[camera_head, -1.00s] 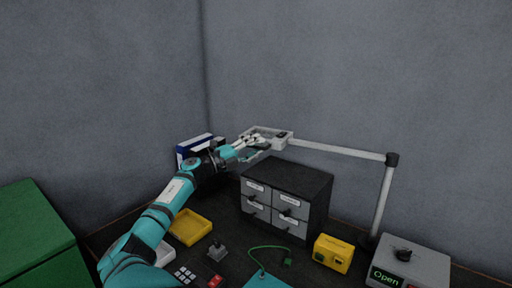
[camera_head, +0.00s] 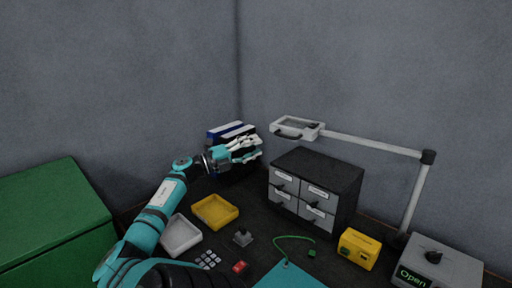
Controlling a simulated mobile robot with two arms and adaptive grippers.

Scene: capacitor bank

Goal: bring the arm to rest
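My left arm (camera_head: 165,193) reaches in from the lower left over the bench. Its gripper (camera_head: 249,150) is in front of the blue and white binders and left of the lamp head, apart from the lamp. The fingers look spread, with nothing seen between them. The lamp head (camera_head: 310,131) is a pale frame with a dark handle on its near side, held on a long jointed arm (camera_head: 372,144). My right gripper is not in view.
A dark drawer cabinet (camera_head: 318,168) stands right of the gripper. A yellow tray (camera_head: 215,211), white tray (camera_head: 180,236), yellow box (camera_head: 358,249) and grey box reading "Open" (camera_head: 440,262) sit on the bench. A green cabinet (camera_head: 55,215) is at left. Binders (camera_head: 229,131) stand behind the gripper.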

